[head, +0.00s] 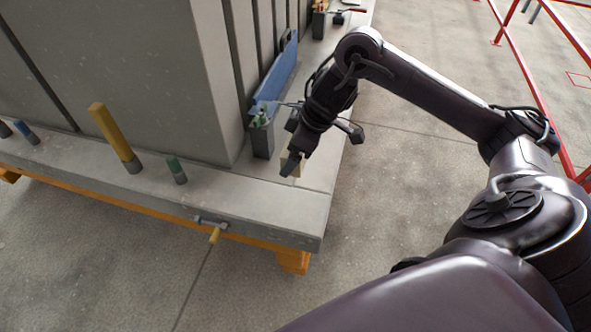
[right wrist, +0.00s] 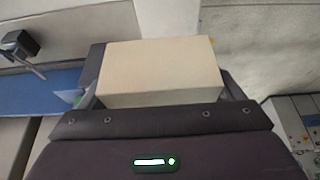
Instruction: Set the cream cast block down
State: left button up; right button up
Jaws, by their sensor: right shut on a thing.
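The cream cast block (right wrist: 160,75) fills the middle of the right wrist view, between the two fingers of my right gripper (right wrist: 165,95). My right gripper is shut on it. In the head view my right gripper (head: 292,164) is low over the grey concrete ledge (head: 250,190), near its right corner. The block (head: 297,158) shows there only as a small pale patch beside the fingers. I cannot tell whether the block touches the ledge. My left gripper is not in view.
A grey bin (head: 262,138) with green-topped items stands just left of my right gripper, with a blue tray (head: 278,70) behind it. A tall grey panel (head: 130,60) rises from the ledge. A yellow post (head: 114,135) and green peg (head: 176,170) stand further left. The ledge corner is bare.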

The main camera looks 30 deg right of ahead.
send_over(290, 201)
jog(key=s, duration=0.1)
jog(key=f, duration=0.8)
jog(key=d+f, duration=0.1)
jog(key=f, duration=0.3)
jog(key=shift+f+p, duration=0.2)
jog(key=shift+p, duration=0.15)
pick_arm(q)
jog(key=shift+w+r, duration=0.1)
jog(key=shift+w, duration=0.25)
pick_arm(e)
jog(key=shift+w+a+f, duration=0.1)
jog(key=shift+f, duration=2.45)
jog(key=shift+f, duration=0.15)
jog(key=o, duration=1)
jog(key=shift+c, duration=0.2)
jog(key=shift+r, duration=0.25)
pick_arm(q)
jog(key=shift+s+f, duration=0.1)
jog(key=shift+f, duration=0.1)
pick_arm(e)
jog(key=v, duration=1.2)
jog(key=shift+f, duration=0.15)
